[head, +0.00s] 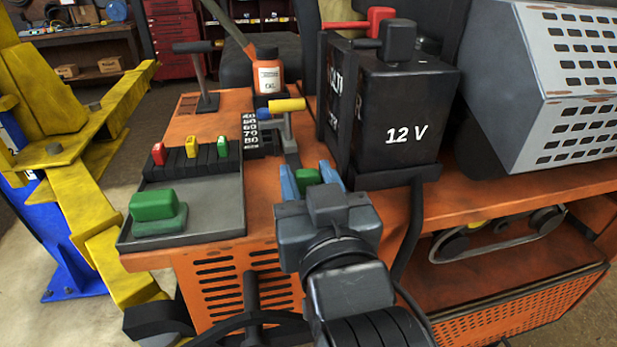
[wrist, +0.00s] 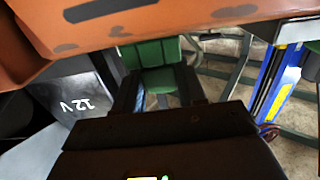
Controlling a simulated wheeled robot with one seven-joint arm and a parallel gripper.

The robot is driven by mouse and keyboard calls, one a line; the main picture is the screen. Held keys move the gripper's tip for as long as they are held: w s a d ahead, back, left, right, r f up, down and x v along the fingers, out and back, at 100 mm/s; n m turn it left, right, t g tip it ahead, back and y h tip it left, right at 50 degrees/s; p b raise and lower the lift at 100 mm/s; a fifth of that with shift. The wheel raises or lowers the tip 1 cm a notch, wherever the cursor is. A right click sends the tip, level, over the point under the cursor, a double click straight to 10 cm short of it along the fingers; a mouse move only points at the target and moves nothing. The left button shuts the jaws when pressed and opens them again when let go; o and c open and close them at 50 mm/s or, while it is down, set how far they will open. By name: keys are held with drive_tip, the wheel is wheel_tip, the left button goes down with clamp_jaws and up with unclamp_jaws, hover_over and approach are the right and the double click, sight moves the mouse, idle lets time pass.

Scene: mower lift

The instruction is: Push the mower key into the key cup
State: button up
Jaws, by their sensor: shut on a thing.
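My gripper (head: 307,178) reaches over the front of the orange mower deck, with its blue fingertips on either side of a small green piece. It is shut on this piece, which I take to be the mower key (head: 307,180). Most of the key is hidden by the gripper body in the head view. In the wrist view a green shape, likely the key (wrist: 162,80), shows between the dark fingers. I cannot make out the key cup in either view; it may be hidden by the gripper or the deck.
A black 12 V battery (head: 405,110) stands right of my gripper. A yellow-handled lever (head: 287,106) rises just behind it. At left are a grey tray (head: 215,205) with a green block (head: 155,207) and small coloured switches. An orange bottle (head: 267,80) stands farther back.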

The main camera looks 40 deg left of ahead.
drive_tip(key=shift+f, duration=0.35)
drive_tip(key=o, duration=1.1)
drive_tip(key=shift+b+v, duration=0.85)
drive_tip(key=shift+v, duration=3.05)
